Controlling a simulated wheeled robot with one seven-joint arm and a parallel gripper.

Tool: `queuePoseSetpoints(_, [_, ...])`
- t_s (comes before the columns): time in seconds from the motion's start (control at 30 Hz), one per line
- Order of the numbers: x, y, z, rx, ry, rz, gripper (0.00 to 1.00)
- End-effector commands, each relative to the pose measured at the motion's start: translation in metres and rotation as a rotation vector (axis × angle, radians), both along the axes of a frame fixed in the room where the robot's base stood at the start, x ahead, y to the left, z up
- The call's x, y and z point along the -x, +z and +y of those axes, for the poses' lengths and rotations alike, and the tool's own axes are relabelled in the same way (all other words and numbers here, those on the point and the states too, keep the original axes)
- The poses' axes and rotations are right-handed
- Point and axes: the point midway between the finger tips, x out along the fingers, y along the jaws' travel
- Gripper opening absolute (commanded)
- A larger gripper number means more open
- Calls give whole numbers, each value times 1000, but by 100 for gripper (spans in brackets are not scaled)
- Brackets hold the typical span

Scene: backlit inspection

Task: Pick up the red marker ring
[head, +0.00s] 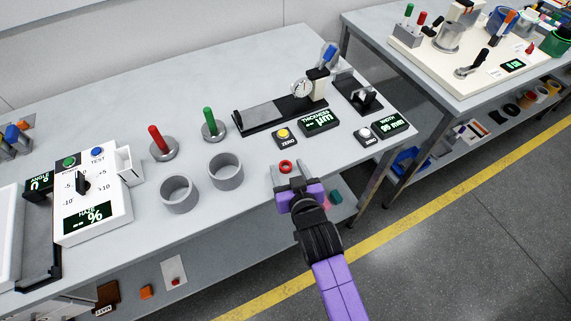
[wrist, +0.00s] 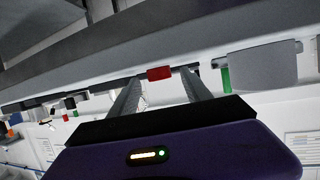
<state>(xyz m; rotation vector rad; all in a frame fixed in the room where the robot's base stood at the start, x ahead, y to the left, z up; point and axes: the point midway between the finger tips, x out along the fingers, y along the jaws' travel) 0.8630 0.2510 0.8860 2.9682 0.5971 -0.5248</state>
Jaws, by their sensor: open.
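The red marker ring (head: 286,166) lies on the grey bench top near its front edge. My gripper (head: 287,170) is at the bench's front edge, with its two fingers apart and the ring between or just beyond their tips. In the wrist view the red ring (wrist: 160,73) shows edge-on between the fingertips of my gripper (wrist: 160,80). The fingers are open with a gap on each side of the ring. I cannot tell exactly how far the ring reaches in between them.
Behind the ring stand the zero button box (head: 285,137) and the thickness display (head: 318,121). Two grey cups (head: 226,171) stand to the left, with red (head: 157,140) and green (head: 209,122) pegs on round bases behind them. A lower shelf (head: 215,262) runs below the bench.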

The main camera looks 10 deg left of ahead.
Motion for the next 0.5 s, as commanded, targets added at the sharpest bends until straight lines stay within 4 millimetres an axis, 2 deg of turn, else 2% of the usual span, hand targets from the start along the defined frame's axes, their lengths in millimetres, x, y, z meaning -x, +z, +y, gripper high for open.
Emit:
queuePoseSetpoints(0.1, [-6, -2, 3, 0, 1, 0, 57])
queuePoseSetpoints(0.37, [-7, -3, 3, 0, 1, 0, 55])
queuePoseSetpoints(0.5, [-7, -3, 3, 0, 1, 0, 27])
